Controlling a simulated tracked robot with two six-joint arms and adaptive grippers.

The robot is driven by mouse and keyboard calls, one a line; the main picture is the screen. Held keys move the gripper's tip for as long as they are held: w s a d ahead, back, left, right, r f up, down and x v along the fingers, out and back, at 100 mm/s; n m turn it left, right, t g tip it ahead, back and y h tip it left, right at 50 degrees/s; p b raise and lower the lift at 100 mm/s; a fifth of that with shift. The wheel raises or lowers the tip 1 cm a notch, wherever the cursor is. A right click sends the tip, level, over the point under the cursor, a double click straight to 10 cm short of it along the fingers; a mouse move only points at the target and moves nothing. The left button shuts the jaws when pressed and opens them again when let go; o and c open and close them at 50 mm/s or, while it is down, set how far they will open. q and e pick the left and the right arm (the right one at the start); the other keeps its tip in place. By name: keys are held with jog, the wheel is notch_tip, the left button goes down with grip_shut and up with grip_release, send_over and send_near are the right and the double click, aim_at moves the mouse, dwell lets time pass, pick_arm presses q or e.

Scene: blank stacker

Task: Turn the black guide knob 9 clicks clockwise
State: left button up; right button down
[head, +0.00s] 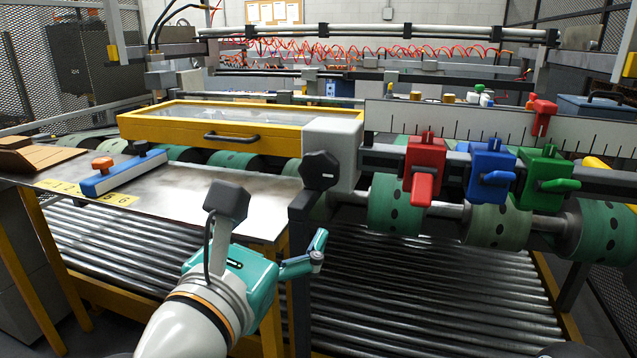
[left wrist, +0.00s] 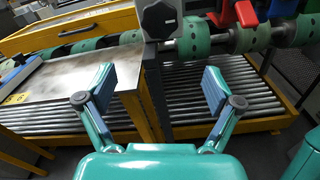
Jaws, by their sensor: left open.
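The black guide knob (head: 320,170) is a dark faceted knob on the front of a light grey block, at the top of a dark post. In the left wrist view the knob (left wrist: 159,19) is at the top centre, beyond the fingertips.
A metal-topped table (head: 250,205) with a blue tool (head: 122,172) lies at left. Red (head: 424,165), blue (head: 491,175) and green (head: 546,180) clamps hang on a rail right of the knob. Metal rollers (head: 430,310) run below. A yellow-framed cover (head: 215,138) stands behind.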

aim_at(317, 173)
pick_arm(q)
jog(key=shift+n, duration=0.4)
jog(key=x, duration=1)
jog(key=r+p+x, duration=0.1)
jog(key=x, duration=0.5)
jog(key=shift+r, duration=0.1)
jog(key=c, duration=1.2)
jog(key=shift+o, duration=0.2)
